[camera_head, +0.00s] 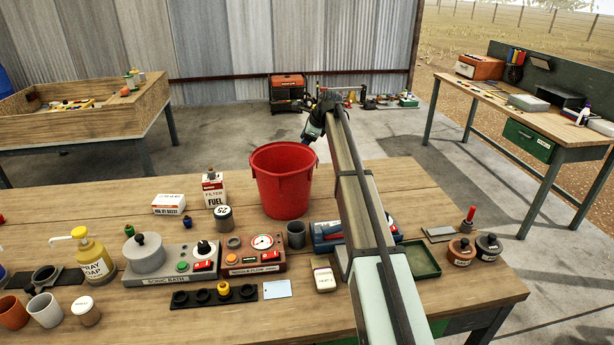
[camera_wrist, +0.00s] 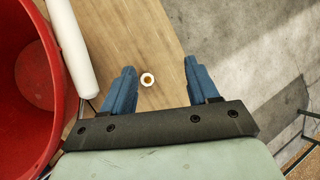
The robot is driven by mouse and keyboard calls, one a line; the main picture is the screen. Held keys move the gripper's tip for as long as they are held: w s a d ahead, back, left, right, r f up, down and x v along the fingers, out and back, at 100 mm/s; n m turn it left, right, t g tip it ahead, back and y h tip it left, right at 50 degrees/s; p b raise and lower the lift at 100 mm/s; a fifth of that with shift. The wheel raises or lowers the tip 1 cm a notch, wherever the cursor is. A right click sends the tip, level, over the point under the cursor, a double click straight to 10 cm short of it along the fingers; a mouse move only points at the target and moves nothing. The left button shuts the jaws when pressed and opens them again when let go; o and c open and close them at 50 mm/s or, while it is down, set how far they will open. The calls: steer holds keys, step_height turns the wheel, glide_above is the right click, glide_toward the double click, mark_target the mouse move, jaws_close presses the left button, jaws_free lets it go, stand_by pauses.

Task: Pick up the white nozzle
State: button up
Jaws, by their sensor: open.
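A small white ring-like piece with an amber centre, which looks like the white nozzle (camera_wrist: 147,79), is on the wooden table in the wrist view. It appears between my two blue fingers, closer to the left one. My gripper (camera_wrist: 159,64) is open and empty, above the table edge. In the head view my gripper (camera_head: 313,126) is beyond the red bucket, partly covered by my arm. I cannot make out the nozzle in the head view.
The red bucket (camera_head: 283,181) stands close by; its rim fills the left of the wrist view. A white cylinder (camera_wrist: 72,45) lies between bucket and nozzle. The table edge and concrete floor (camera_wrist: 245,60) are to the right. A fuel filter box (camera_head: 213,189) and jar (camera_head: 223,218) stand left of the bucket.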

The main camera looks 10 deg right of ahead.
steer(key=s+d+f+m+g, duration=0.1)
steer(key=s+d+m+g, duration=0.1)
steer(key=s+d+m, duration=0.3)
steer(key=shift+n, duration=0.6)
steer(key=x, duration=0.3)
steer(key=w+x, duration=0.1)
steer(key=x, duration=0.4)
steer(key=shift+w+d+f, duration=0.2)
steer(key=shift+w+f, duration=0.1)
steer(key=shift+w, duration=0.05)
steer(key=shift+x, duration=2.65)
steer(key=shift+d, duration=0.15)
steer(key=c, duration=1.1)
